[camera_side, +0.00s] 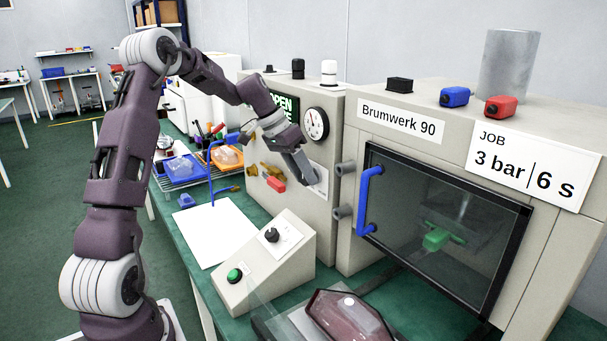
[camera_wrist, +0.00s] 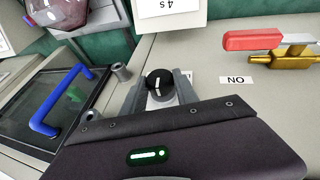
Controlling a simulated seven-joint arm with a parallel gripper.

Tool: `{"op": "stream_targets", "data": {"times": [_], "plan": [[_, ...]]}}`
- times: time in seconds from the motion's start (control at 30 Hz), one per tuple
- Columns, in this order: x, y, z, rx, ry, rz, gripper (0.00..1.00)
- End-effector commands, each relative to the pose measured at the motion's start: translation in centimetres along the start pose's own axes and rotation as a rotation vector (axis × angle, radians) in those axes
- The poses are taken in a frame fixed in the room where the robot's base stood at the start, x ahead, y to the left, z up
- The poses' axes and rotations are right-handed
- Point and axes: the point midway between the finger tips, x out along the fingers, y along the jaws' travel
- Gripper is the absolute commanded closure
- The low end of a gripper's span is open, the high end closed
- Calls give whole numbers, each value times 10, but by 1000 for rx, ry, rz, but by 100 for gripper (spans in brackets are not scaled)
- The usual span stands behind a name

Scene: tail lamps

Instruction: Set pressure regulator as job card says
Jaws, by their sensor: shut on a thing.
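The job card (camera_side: 527,165) on the machine reads "3 bar | 6 s". The round pressure gauge (camera_side: 316,124) is on the front of the grey cabinet; its reading is too small to tell. My gripper (camera_side: 310,178) is at that front, below the gauge. In the wrist view, the black regulator knob (camera_wrist: 158,82) with a white pointer mark sits between my fingers, which are shut on it. In the side view my gripper hides the knob. The knob's scale is mostly covered by my fingers.
The blue door handle (camera_side: 368,200) sticks out to the right. The sloped control box (camera_side: 265,262) and a maroon lamp (camera_side: 350,316) stand below.

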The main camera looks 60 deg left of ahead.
Motion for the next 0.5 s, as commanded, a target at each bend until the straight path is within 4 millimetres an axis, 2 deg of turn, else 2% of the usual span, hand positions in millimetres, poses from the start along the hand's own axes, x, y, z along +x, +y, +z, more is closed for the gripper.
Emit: {"op": "stream_targets", "data": {"times": [0.5], "plan": [[1,-7,0,-144,1,343,100]]}}
